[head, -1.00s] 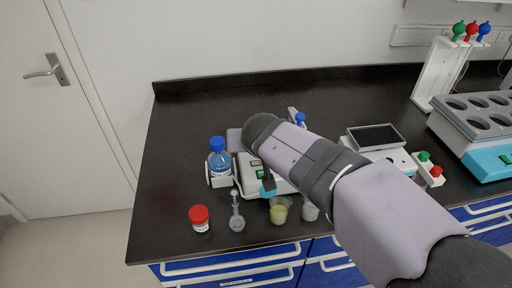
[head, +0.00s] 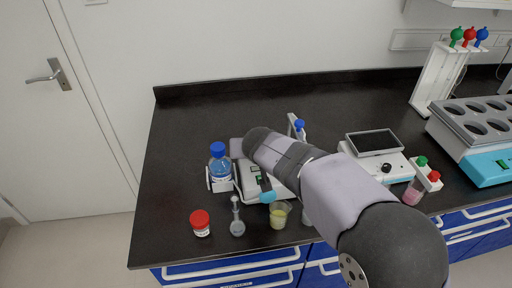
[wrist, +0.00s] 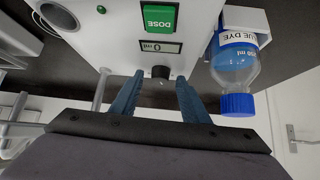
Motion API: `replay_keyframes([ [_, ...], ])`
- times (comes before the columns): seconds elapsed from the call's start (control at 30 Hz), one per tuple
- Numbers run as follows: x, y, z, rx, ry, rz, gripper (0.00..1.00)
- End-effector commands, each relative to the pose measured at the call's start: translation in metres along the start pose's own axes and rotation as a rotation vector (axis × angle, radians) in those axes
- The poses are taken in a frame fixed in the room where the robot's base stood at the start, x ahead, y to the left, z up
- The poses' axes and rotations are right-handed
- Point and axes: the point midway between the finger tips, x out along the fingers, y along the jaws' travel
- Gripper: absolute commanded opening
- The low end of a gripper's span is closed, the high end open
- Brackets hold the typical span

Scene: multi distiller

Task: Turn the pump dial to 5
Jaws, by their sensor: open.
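The white pump (head: 249,183) stands near the front of the dark bench in the head view, partly hidden by my arm. In the wrist view its white face (wrist: 110,45) carries a green DOSE button (wrist: 160,17) and a small display (wrist: 158,47) reading 0 ml, seen upside down. A small black dial (wrist: 161,72) sits beyond the display. My gripper (wrist: 158,88) is open, with its two blue fingers pointing at the face, one on each side of the dial. I see gaps between fingers and dial. The dial's pointer and numbers cannot be read.
A blue-dye bottle (head: 219,170) stands in a holder close beside the pump. A red-capped jar (head: 200,223), a flask (head: 237,226) and a yellow-filled beaker (head: 278,217) stand in front. A screened device (head: 375,145) is to the right.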

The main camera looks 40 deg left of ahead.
Motion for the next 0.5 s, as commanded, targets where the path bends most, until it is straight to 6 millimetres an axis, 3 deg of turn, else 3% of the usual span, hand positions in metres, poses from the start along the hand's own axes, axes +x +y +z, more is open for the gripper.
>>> replay_keyframes([
  [0.3,0.002,0.0002,0.0003,0.0,0.0,0.0,0.39],
  [0.47,0.0019,0.0002,0.0003,0.0,0.0,0.0,0.01],
  [0.5,0.0018,0.0002,0.0003,0.0,0.0,0.0,0.01],
])
